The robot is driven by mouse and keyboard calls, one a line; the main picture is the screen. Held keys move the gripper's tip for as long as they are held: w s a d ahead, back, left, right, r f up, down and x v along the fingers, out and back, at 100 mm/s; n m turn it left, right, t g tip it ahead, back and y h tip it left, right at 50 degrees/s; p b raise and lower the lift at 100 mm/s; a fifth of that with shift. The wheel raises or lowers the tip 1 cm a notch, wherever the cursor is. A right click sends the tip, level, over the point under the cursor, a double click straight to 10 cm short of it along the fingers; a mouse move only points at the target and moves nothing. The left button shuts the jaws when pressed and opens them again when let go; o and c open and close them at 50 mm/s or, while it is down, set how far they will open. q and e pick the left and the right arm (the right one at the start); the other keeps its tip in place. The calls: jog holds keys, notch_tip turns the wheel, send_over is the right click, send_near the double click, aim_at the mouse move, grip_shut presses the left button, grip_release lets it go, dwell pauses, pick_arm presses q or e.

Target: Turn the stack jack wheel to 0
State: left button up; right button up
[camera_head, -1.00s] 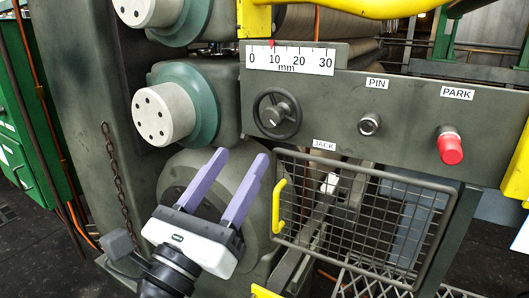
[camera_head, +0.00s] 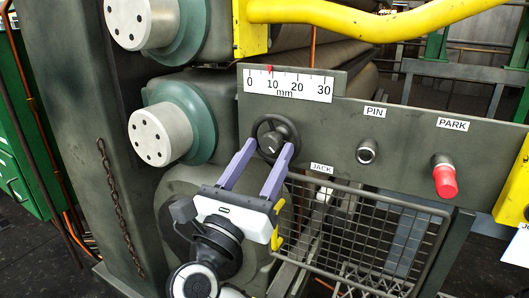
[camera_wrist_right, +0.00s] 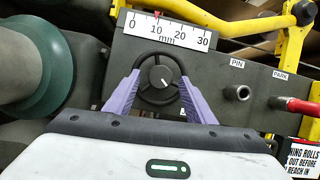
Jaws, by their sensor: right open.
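The jack wheel (camera_head: 276,132) is a small black handwheel with a hub pointer, on the dark grey panel just below the white mm scale (camera_head: 288,84). A red pointer (camera_head: 269,68) stands near 10 on the scale. In the right wrist view the wheel (camera_wrist_right: 158,78) lies between the fingers, and the red pointer (camera_wrist_right: 158,14) shows at about 10. My right gripper (camera_head: 264,148) is open, its two purple fingers on either side of the wheel's lower part. I cannot tell whether they touch the rim. My left gripper is not in view.
A wire mesh guard (camera_head: 365,240) with a yellow handle is below. A yellow bar (camera_head: 380,22) crosses above. Roller ends (camera_head: 162,133) stand at left.

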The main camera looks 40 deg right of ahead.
jog(key=shift+c, duration=0.5)
